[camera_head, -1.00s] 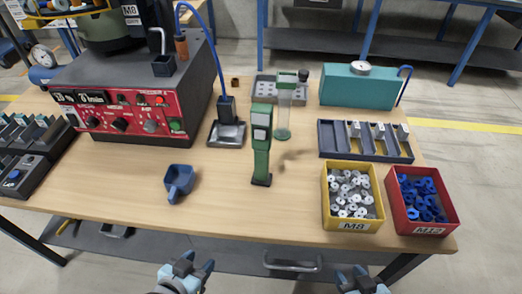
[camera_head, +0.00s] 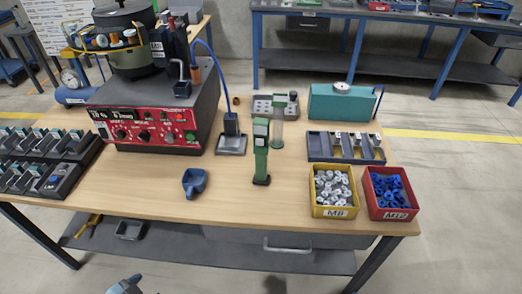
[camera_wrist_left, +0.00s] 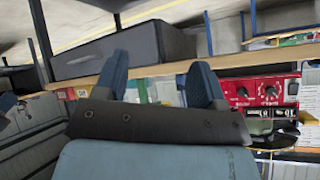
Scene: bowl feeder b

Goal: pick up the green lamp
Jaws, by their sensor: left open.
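The green lamp (camera_head: 261,150) stands upright on the wooden table near its middle in the head view. It has a dark base and a pale panel on its upper front. My left gripper (camera_head: 125,286) is only partly in view at the bottom edge of the head view, in front of the table and well apart from the lamp. In the left wrist view my left gripper (camera_wrist_left: 162,80) has its two blue fingers spread, with nothing held between them. The lamp cannot be made out there. My right gripper is not in view.
A blue scoop-like cup (camera_head: 194,183) lies left of the lamp, and a clear green-based cylinder (camera_head: 277,135) stands close behind it. A yellow bin (camera_head: 334,211) and a red bin (camera_head: 392,214) stand to the right. A red-fronted control box (camera_head: 150,129) stands at left.

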